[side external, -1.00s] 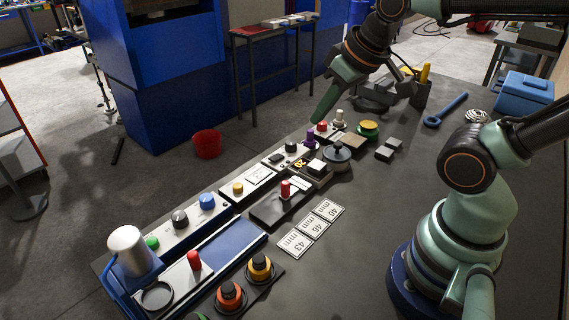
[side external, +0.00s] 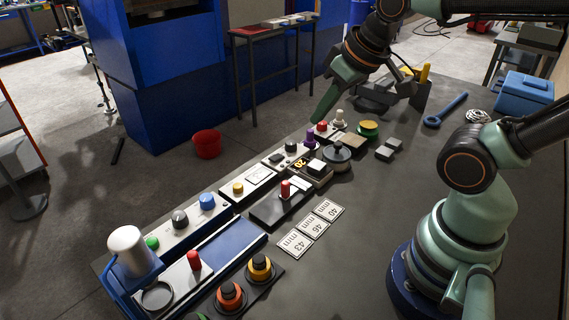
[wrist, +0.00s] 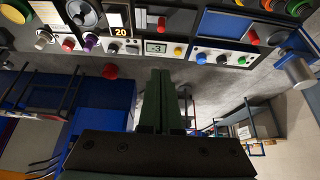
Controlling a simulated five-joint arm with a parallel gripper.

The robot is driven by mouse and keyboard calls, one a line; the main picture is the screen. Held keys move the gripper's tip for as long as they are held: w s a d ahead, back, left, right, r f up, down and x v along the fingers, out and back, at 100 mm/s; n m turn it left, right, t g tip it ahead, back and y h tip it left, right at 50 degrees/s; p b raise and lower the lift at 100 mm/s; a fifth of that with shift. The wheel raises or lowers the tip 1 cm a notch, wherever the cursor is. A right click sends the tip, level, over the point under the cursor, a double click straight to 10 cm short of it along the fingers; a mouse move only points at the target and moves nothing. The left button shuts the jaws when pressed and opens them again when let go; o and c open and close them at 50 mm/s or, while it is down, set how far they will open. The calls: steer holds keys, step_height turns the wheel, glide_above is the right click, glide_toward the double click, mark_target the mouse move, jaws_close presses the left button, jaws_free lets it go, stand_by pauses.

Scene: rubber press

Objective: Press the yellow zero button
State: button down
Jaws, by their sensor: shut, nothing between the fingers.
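The yellow button (side external: 238,188) sits on a small panel beside a white display (side external: 259,176), in the row along the table's left edge. In the wrist view the yellow button (wrist: 178,52) is right of the display (wrist: 156,47), which reads -3. My gripper (side external: 317,122) is shut and empty, its fingers pointing down by the far end of the row, near the red and purple knobs. It is well apart from the yellow button. In the wrist view my gripper's fingertips (wrist: 163,73) show together below the panel row.
A blue button (side external: 207,201) and a dark knob (side external: 180,218) are near the yellow button. A red bucket (side external: 207,143) is on the floor.

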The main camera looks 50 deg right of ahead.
stand_by(0.5)
steer(key=m+t+y, duration=0.1)
steer(key=m+t, duration=0.3)
steer(key=m, duration=0.4)
glide_above(241, 188)
step_height(241, 188, down, 11)
steer(key=shift+a+f, duration=0.1)
steer(key=shift+f, duration=0.05)
steer(key=shift+f, duration=4.35)
steer(key=shift+f, duration=0.4)
